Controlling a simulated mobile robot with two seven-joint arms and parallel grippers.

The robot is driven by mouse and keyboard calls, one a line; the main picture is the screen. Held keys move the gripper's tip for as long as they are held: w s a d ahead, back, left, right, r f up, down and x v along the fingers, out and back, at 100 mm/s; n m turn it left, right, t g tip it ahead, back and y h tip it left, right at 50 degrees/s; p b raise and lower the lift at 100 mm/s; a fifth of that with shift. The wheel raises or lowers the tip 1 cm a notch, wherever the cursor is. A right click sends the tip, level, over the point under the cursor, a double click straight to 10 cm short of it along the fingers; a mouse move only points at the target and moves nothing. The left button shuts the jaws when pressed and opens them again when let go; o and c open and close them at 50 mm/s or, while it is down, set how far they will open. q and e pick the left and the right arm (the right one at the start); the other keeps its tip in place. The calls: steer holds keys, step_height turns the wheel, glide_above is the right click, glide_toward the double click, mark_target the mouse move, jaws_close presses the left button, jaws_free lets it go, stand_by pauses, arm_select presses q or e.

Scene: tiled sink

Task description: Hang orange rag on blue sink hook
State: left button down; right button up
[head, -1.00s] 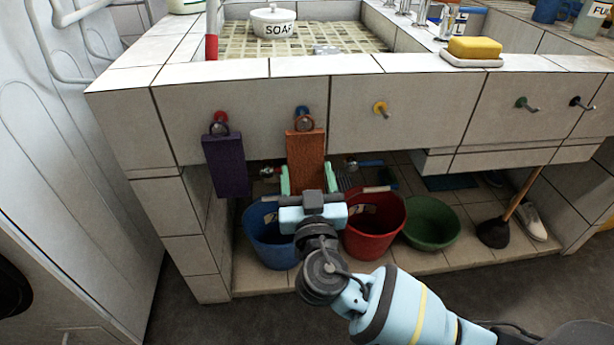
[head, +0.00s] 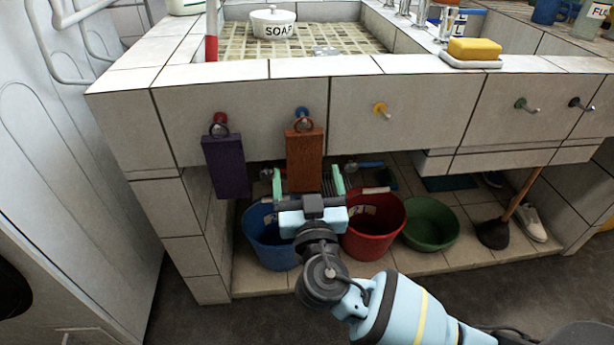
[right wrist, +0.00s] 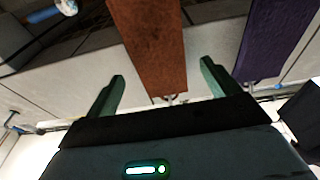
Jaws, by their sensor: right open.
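The orange rag (head: 305,160) hangs by its ring from the blue hook (head: 302,113) on the front of the sink. My right gripper (head: 308,178) is open just below and around the rag's lower end, with one green finger on each side and apart from it. In the right wrist view the orange rag (right wrist: 152,45) stands between the open fingers (right wrist: 162,85), with clear gaps on both sides. My left gripper is not in view.
A purple rag (head: 226,165) hangs from the red hook at left. Yellow (head: 381,109), green and black hooks are free at right. Blue (head: 268,238), red (head: 374,228) and green (head: 431,223) containers and a plunger stand under the sink.

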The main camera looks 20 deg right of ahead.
steer(key=v, duration=0.7)
steer(key=shift+s, duration=0.15)
